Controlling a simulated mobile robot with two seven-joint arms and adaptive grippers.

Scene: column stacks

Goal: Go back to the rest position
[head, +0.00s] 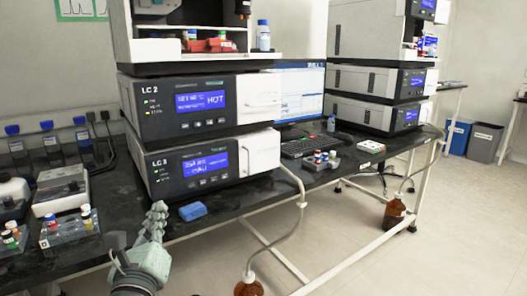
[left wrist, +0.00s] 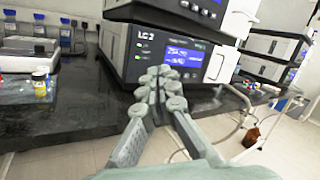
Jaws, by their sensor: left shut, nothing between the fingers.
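My left gripper (head: 157,212) is in the lower left of the head view, in front of the bench edge and below the LC 3 unit (head: 205,165). Its fingers are together with nothing between them. In the left wrist view the gripper (left wrist: 160,78) points at the front of the lower LC unit (left wrist: 185,55), apparently short of it. My right gripper is in neither view.
The black bench (head: 120,205) carries stacked LC units, with LC 2 (head: 205,103) on top of LC 3. A blue block (head: 193,211) lies near the edge. Vial racks (head: 70,229) stand at left. Tubing runs to a brown bottle (head: 249,286) below.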

